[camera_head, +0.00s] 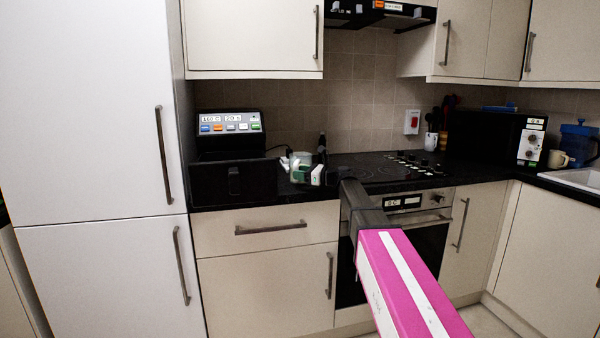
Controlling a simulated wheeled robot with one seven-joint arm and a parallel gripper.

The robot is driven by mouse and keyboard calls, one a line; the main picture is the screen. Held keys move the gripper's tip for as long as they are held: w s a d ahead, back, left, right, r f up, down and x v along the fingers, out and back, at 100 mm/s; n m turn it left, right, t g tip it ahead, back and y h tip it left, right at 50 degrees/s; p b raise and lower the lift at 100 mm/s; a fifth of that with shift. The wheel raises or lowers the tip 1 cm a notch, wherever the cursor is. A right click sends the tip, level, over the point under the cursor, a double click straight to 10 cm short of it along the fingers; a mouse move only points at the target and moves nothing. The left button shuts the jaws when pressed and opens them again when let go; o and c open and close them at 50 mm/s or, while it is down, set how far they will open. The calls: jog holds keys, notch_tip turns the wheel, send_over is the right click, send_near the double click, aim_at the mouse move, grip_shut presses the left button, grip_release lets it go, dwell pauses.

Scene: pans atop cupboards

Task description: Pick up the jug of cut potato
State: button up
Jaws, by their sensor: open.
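A small clear jug (301,158) stands on the dark worktop between the air fryer and the hob. Its contents look pale but are too small to make out. My arm's dark wrist reaches toward it from the right. My gripper (306,175), with pale and green parts at its tips, is open in front of the jug and hides its lower part. I cannot tell whether the fingers touch the jug.
A black air fryer (232,165) stands left of the jug. A dark upright item (321,147) is just behind it. The hob (395,168) is to the right above the oven (425,222). A microwave (485,137) and blue jug (577,143) stand farther right.

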jog(key=shift+x, duration=1.05)
grip_shut()
jog(key=shift+r, duration=0.1)
